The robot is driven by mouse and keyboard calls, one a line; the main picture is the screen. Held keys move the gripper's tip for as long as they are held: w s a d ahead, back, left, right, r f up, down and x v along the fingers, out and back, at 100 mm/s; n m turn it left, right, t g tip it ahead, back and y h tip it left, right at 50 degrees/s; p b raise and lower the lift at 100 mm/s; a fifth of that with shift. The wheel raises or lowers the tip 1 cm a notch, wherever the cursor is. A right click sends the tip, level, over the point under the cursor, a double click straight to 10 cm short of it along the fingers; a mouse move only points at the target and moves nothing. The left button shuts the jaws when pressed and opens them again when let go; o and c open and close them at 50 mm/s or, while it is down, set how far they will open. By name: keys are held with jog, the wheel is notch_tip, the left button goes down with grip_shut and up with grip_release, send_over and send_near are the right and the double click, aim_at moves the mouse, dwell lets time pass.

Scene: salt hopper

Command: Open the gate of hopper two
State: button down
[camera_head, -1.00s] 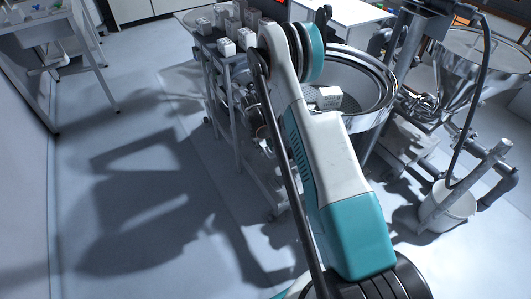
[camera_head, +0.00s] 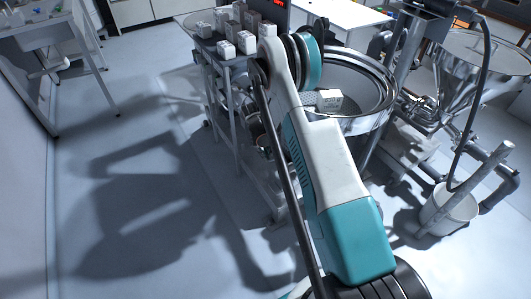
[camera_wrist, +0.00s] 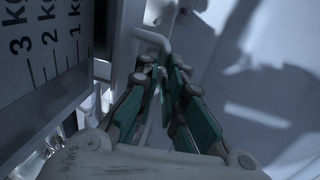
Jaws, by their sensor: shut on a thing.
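In the wrist view my gripper (camera_wrist: 168,70) has its teal fingers close together around a thin pale bent handle (camera_wrist: 153,39), whose hooked end shows beyond the fingertips. Where the handle joins its gate is hidden. A pale plate with a scale marked 1, 2 and 3 kg (camera_wrist: 48,45) stands to the left of the fingers. In the head view a round steel hopper (camera_head: 385,85) stands behind my arm, with a white labelled block inside it. A second, funnel-shaped steel hopper (camera_head: 455,75) stands at right. I cannot read which is hopper two. My gripper is hidden there.
A grey cart (camera_head: 238,120) with several white boxes (camera_head: 226,50) on top stands left of the round hopper. A white bucket (camera_head: 448,208) and pipes stand at right. A table (camera_head: 50,45) is at far left. The floor at left is clear.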

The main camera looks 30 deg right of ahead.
jog(key=a, duration=0.7)
jog(key=shift+s+a, duration=0.15)
jog(key=shift+a, duration=0.05)
jog(key=c, duration=1.7)
grip_release()
jog(key=r, duration=0.4)
jog(key=a+r, duration=0.1)
jog(key=r, duration=0.3)
jog(key=a+r, duration=0.1)
jog(key=r, duration=0.2)
jog(key=shift+a+r, duration=0.2)
jog(key=shift+r, duration=0.2)
